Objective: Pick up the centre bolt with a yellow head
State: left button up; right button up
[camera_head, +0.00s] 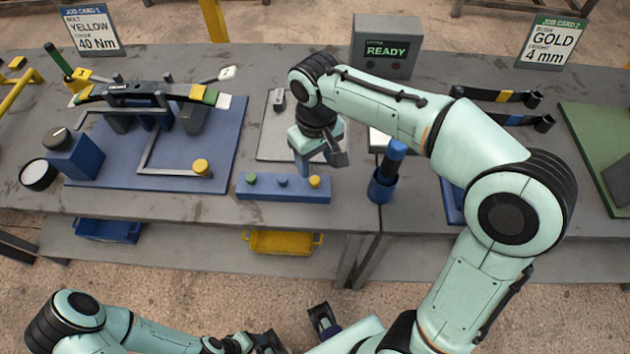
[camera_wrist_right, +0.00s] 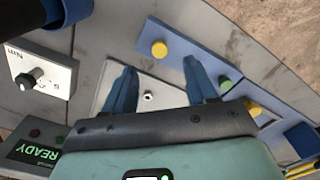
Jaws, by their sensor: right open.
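The yellow-headed bolt (camera_head: 315,182) stands at the right end of a blue block (camera_head: 300,193), beside a blue head (camera_head: 282,181) and a green head (camera_head: 251,178). In the right wrist view the yellow head (camera_wrist_right: 159,48) shows just beyond the fingertips, and the green head (camera_wrist_right: 225,83) lies to the right; the blue head is hidden behind a finger. My right gripper (camera_head: 320,160) hangs above and behind the block. In the wrist view its fingers (camera_wrist_right: 160,68) are apart with nothing between them. My left gripper (camera_head: 250,343) is low at the bottom edge, partly cut off.
The READY box (camera_head: 386,48) is behind. A metal plate (camera_head: 265,150) lies beneath the right gripper.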

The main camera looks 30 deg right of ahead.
aim_at(315, 180)
jog(key=f, duration=0.5)
jog(key=f+b, duration=0.1)
jog(key=f, duration=0.2)
jog(key=shift+w+f, duration=0.15)
jog(key=shift+w, duration=0.15)
jog(key=c, duration=1)
